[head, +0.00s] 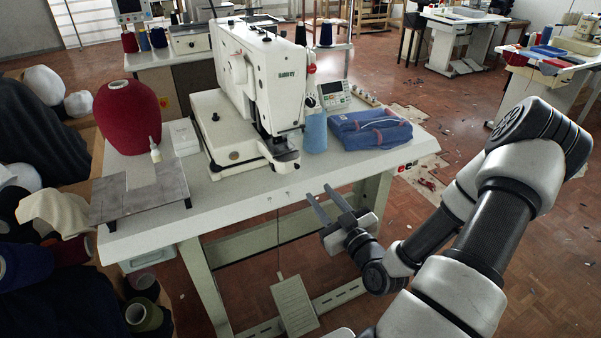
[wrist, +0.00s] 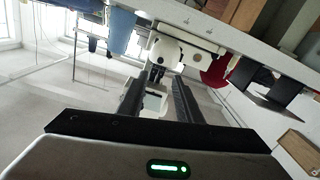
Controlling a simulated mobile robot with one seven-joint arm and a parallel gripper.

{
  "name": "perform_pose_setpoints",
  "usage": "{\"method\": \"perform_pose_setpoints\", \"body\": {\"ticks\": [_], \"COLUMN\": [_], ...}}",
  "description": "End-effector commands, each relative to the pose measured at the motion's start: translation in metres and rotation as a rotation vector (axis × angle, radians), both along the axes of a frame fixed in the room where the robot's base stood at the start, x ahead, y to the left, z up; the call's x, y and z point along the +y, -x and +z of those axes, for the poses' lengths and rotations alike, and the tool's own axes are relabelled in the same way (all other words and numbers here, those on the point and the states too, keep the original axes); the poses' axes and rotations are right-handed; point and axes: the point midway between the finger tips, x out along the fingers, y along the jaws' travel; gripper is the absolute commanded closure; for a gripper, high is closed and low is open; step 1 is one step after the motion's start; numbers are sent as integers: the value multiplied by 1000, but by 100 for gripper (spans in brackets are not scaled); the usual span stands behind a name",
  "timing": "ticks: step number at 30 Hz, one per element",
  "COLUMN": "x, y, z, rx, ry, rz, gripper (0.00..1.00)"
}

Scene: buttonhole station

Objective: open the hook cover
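The white buttonhole machine (head: 270,80) stands on the table, and its front also shows in the wrist view (wrist: 168,52) beyond my fingers. Its bed (head: 222,135) ends at the front in a small metal part (head: 285,160) below the needle area. I cannot make out the hook cover as a separate piece in either view. My gripper (head: 317,191) is open and empty, in front of the table's front edge and apart from the machine. In the wrist view my two dark fingers (wrist: 158,83) stand apart with nothing held between them.
A pedal (head: 294,304) is below. The front right table top is clear.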

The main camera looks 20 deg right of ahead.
Motion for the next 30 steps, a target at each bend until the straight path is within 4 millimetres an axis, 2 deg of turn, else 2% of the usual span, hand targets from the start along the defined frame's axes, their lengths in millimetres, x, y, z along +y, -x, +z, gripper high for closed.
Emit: {"method": "perform_pose_setpoints", "body": {"ticks": [1, 9, 15, 21, 30], "x": [2, 3, 4, 4, 4], "y": [-12, -71, -103, -118, -119], "z": [0, 0, -1, 0, 0], "rx": [-1, -1, 1, 2, 2], "ry": [0, -1, -1, -2, -2], "rz": [3, 2, 1, 1, 1], "gripper": [68, 68, 68, 68, 70]}}
